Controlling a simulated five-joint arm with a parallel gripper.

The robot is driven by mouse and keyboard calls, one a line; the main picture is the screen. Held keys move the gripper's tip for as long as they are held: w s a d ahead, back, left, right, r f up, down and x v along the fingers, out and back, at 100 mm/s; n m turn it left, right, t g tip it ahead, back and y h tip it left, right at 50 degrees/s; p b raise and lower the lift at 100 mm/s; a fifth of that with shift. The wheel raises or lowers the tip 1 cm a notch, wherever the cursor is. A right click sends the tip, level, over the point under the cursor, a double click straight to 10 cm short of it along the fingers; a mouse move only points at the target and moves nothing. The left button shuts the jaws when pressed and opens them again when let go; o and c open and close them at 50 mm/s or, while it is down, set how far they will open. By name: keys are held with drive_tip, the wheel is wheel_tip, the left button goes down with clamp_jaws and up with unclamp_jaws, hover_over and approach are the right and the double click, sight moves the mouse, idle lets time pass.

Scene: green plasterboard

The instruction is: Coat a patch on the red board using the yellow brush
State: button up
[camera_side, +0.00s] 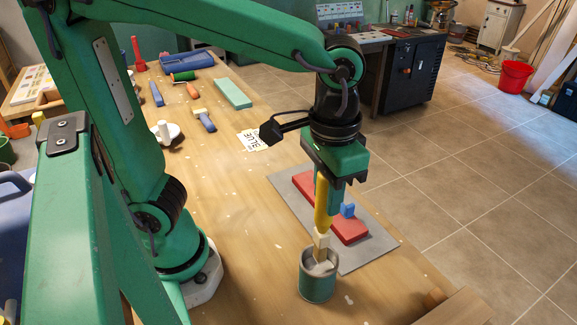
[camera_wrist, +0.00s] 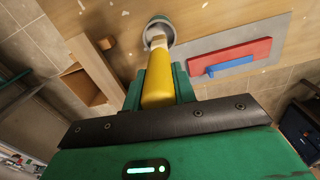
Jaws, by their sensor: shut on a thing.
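My gripper (camera_side: 326,182) is shut on the yellow brush (camera_side: 321,205), which hangs with its bristle end down. The brush tip is in the mouth of the green can (camera_side: 318,284), at or just inside its rim; how deep it reaches is hard to tell. In the wrist view the yellow handle (camera_wrist: 157,80) runs from between the jaws to the can (camera_wrist: 160,27). The red board (camera_side: 341,225) lies on a grey sheet (camera_side: 285,198) behind the can, partly hidden by my gripper and the brush. A blue block or handle (camera_side: 347,210) sits on the red board.
A printed card (camera_side: 252,140), a small brush with a blue handle (camera_side: 205,120), a teal block (camera_side: 232,93) and a white round item (camera_side: 164,131) lie further back on the wooden table. A wooden box (camera_wrist: 93,68) stands near the can.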

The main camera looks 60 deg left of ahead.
drive_tip(key=shift+r, duration=0.1)
wheel_tip(320, 180, up, 5)
drive_tip(key=shift+f, duration=0.15)
drive_tip(key=shift+w+a+r, duration=0.2)
drive_tip(key=shift+r, duration=0.05)
drive_tip(key=w+a+n, duration=0.6)
drive_tip(key=a+n, duration=0.4)
drive_tip(key=a, duration=0.3)
drive_tip(key=w+a+n, duration=0.6)
drive_tip(key=a+n, duration=0.3)
drive_tip(key=a, duration=0.4)
wheel_tip(320, 180, down, 5)
drive_tip(key=shift+w+a+f, duration=0.1)
drive_tip(key=shift+f, duration=0.15)
